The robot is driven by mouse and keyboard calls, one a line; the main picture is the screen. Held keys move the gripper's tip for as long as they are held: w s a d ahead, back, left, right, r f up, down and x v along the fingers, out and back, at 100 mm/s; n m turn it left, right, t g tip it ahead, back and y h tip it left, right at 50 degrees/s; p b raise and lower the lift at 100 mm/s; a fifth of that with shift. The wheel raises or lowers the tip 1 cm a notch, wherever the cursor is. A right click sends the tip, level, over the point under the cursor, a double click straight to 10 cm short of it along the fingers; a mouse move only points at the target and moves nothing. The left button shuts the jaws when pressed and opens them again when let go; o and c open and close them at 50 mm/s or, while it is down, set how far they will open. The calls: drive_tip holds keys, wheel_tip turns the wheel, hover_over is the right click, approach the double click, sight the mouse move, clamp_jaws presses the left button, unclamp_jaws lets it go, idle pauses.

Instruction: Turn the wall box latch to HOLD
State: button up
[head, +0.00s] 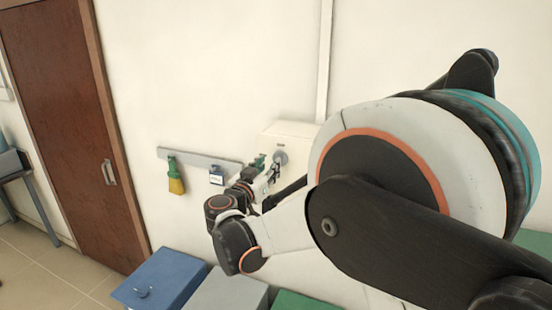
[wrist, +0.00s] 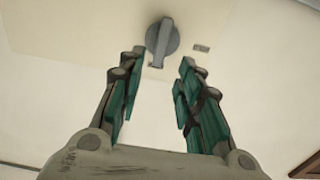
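In the wrist view the latch (wrist: 162,36) is a grey disc with a raised bar, on the pale box face (wrist: 75,28). The bar runs nearly up and down in the picture. My gripper (wrist: 163,58) is open, its green-padded fingers apart on either side below the latch. Nothing is between the fingers. I cannot tell whether a finger touches the latch.
A small grey plate (wrist: 201,48), unreadable, is right of the latch. A wall rail (head: 200,158) left of the box holds a yellow-green item (head: 176,180) and a dark labelled item (head: 216,176). Blue (head: 160,278) and grey (head: 230,290) cabinets stand below. A brown door (head: 70,120) is at left.

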sight(275, 159)
drive_tip(key=x, duration=0.6)
drive_tip(key=shift+p, duration=0.35)
clamp_jaws()
